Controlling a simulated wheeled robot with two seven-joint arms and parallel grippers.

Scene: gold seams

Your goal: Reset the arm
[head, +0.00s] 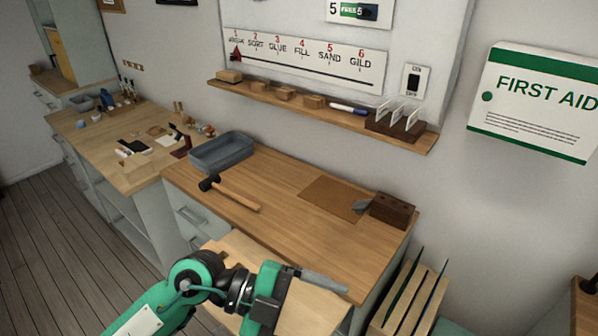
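My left arm, green and black, comes in from the bottom left. Its gripper (282,290) is in front of the near edge of the workbench (255,175), over a light wooden surface (310,312). A long grey piece (325,281) sticks out to the right beside the gripper; I cannot tell whether it is a held tool or lies behind. The finger gap does not show clearly. My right arm and gripper are not in view.
On the workbench are a mallet (230,194), a grey tray (221,154), a brown mat (331,195) and a dark wooden block (392,210). A wall shelf (350,118) is behind. A slatted wooden rack (405,297) stands at lower right. The bench's middle is clear.

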